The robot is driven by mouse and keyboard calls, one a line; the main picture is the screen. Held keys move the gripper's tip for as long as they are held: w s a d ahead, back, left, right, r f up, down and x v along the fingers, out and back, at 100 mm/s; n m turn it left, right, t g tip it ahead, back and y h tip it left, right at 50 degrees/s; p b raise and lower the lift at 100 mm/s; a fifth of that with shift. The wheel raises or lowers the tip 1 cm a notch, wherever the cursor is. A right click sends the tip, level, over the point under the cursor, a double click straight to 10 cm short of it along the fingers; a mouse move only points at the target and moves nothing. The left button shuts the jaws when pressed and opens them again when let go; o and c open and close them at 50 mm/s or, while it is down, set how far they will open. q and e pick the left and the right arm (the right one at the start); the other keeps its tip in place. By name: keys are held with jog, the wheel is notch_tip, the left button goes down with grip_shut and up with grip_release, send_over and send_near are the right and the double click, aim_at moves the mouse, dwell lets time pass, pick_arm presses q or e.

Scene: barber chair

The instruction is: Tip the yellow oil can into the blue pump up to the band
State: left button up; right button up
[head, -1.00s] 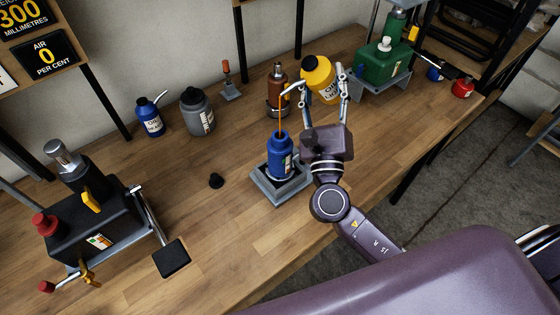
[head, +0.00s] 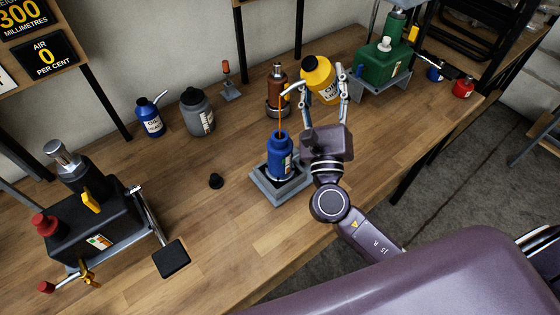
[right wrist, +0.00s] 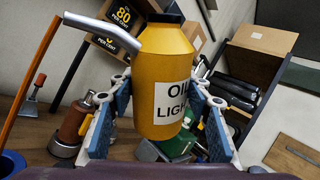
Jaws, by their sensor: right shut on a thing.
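The yellow oil can (head: 318,74) is tilted, its grey spout pointing left over the blue pump (head: 279,163). A thin amber stream (head: 280,112) falls from the spout into the pump's open mouth. The stream (right wrist: 33,72) also shows in the right wrist view, above the blue rim (right wrist: 12,163) at lower left. The pump stands upright on a grey stand; its fill level and any band cannot be made out. My right gripper (head: 323,84) is shut on the can's sides; in the right wrist view the can (right wrist: 164,75) sits between its fingers. My left gripper is out of view.
A grey can (head: 197,112) and small blue can (head: 150,117) are farther left. A green machine (head: 381,68) stands at right. The bench (head: 228,225) is clear in front.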

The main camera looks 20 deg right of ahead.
dwell(0.3)
jog(key=shift+r+n+t+y+b, duration=0.1)
jog(key=shift+n+t+y+b, duration=0.25)
jog(key=shift+n+b, duration=0.2)
jog(key=shift+r, duration=0.1)
jog(key=shift+n, duration=0.25)
dwell(2.0)
jog(key=shift+n+t+y+b, duration=0.25)
jog(key=shift+n+t+b, duration=0.2)
jog(key=shift+n, duration=0.05)
jog(key=shift+r, duration=0.1)
dwell(0.5)
